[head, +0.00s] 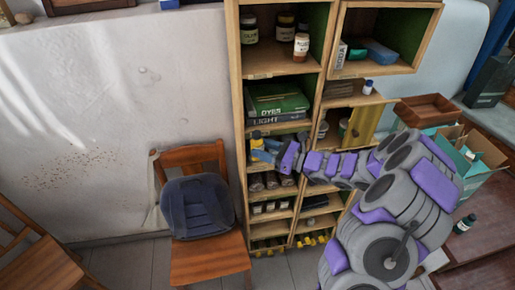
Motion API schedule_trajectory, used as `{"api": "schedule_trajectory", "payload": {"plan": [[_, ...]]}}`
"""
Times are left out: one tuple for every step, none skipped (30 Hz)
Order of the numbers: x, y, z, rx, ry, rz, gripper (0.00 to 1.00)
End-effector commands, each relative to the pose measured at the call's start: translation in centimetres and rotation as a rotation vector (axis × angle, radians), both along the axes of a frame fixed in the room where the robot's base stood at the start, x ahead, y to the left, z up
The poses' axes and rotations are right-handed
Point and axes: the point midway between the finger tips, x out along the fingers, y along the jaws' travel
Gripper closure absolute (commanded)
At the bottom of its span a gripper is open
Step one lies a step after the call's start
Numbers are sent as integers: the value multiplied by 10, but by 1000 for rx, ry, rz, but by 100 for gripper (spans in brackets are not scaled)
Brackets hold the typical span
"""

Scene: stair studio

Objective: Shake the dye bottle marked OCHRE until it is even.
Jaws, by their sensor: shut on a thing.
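My gripper (266,149) reaches left across the front of the tall wooden shelf. Its jaws are small here and partly hidden by my wrist. They are shut on what looks like a small yellow thing (256,139) with a dark top, and no lettering on it can be read. A bottle with a white label and orange-brown contents (301,46) stands on the upper shelf, apart from my gripper. I cannot read OCHRE on any bottle.
An open teal box (466,157) and a dark bottle (465,223) are at right.

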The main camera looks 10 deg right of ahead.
Motion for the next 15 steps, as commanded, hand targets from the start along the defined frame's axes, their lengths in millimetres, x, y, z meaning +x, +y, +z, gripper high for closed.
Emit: {"api": "schedule_trajectory", "payload": {"plan": [[0,0,15,-3,-8,0,91],[0,0,22,-4,-8,0,91],[0,0,32,-4,-8,0,91],[0,0,40,-4,-8,0,91],[0,0,47,-4,-9,0,91],[1,0,57,-3,-8,0,91],[1,0,65,-3,-8,1,91],[0,1,73,-3,-9,1,91],[1,0,85,-3,-10,2,91],[1,0,93,-3,-9,2,91],[0,0,101,-3,-9,1,91],[1,0,112,-3,-9,1,91],[1,0,120,-3,-9,1,91],[1,0,125,-2,-7,1,91],[1,0,127,-1,-5,0,91]]}}
